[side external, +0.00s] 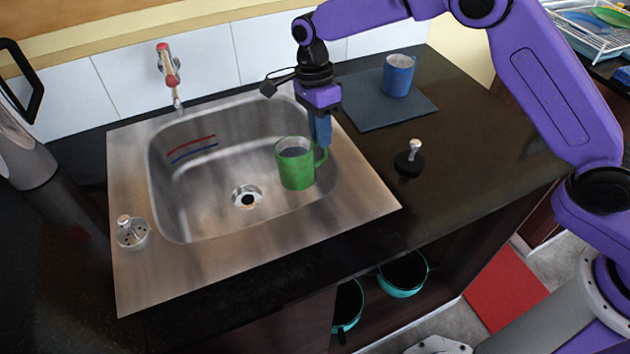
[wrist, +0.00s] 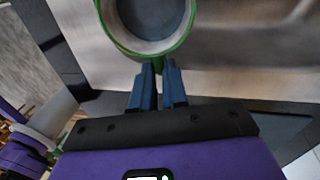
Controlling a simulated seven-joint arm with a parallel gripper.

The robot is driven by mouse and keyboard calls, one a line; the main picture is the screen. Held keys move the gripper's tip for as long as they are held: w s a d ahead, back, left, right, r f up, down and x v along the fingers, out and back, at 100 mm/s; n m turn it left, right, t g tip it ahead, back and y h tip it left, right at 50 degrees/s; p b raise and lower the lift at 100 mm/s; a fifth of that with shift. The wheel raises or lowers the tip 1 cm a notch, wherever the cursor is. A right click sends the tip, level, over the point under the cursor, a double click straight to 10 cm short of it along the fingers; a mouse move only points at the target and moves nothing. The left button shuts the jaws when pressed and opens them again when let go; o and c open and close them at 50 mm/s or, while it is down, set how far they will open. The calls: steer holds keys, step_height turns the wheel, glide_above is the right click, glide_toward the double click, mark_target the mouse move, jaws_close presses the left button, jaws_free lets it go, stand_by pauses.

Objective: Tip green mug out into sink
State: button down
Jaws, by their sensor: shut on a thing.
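The green mug (side external: 296,168) is upright over the right part of the steel sink (side external: 240,205), its handle facing right. My gripper (side external: 323,143) points down beside it, with its blue fingers at the handle. In the wrist view the fingers (wrist: 160,75) are close together against the near side of the mug (wrist: 183,50), and my gripper is shut on the handle. The mug's inside looks white with a dark grey-blue content or bottom; which one I cannot tell. The handle is mostly hidden by the fingers.
A blue mug (side external: 398,76) stands on a dark mat (side external: 385,105) at the back right. A black stopper (side external: 409,162) stands on the counter right of the sink. A tap (side external: 170,72) hangs over the sink's back edge.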

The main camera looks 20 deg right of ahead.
step_height(320, 180, down, 13)
steer(key=c, duration=1.1)
jaws_free()
steer(key=shift+c, duration=0.2)
steer(key=shift+f, duration=0.1)
step_height(320, 180, up, 17)
steer(key=w, duration=0.3)
steer(key=shift+a, duration=0.25)
steer(key=shift+s, duration=0.1)
